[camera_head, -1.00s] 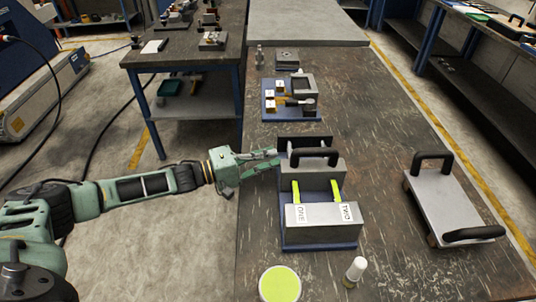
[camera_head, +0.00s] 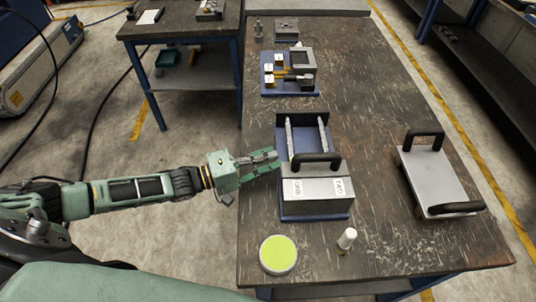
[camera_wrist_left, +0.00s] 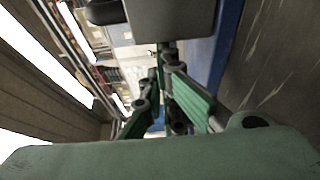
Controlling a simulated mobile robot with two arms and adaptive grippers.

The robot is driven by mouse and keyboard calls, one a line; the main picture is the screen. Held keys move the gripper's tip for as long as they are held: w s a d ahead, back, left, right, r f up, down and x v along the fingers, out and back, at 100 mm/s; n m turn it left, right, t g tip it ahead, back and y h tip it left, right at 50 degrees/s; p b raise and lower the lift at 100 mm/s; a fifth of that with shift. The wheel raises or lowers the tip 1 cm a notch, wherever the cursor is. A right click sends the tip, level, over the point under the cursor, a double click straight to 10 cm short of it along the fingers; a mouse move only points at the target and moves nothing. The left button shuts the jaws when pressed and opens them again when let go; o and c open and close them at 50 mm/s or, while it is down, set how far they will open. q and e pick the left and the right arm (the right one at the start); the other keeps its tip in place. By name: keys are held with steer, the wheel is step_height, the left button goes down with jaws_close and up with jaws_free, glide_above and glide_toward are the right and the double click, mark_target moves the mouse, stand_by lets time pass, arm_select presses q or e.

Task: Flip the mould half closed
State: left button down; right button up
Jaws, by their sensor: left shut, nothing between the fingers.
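The mould is a grey metal assembly on a blue base (camera_head: 318,216) on the workbench. Its handled half (camera_head: 320,168), with a black handle (camera_head: 316,157) on top, sits close against the near block (camera_head: 318,191) labelled ONE and TWO. I cannot tell whether any gap is left between them. Two bare metal rails (camera_head: 323,133) run behind it to a dark end plate (camera_head: 302,118). My left gripper (camera_head: 276,161) is shut and empty, at the left side of the handled half. In the left wrist view, its fingers (camera_wrist_left: 166,85) show below a grey block. My right gripper is not in view.
A yellow-green round tin (camera_head: 278,254) and a small white-capped bottle (camera_head: 347,238) stand near the front edge. A grey plate with two black handles (camera_head: 437,178) lies to the right. Another blue-based fixture (camera_head: 288,88) stands behind. The bench middle is clear.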

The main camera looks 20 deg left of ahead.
arm_select(q)
steer(key=shift+s, duration=0.2)
steer(key=v, duration=1.1)
steer(key=shift+s+a, duration=0.2)
steer(key=shift+a, duration=0.15)
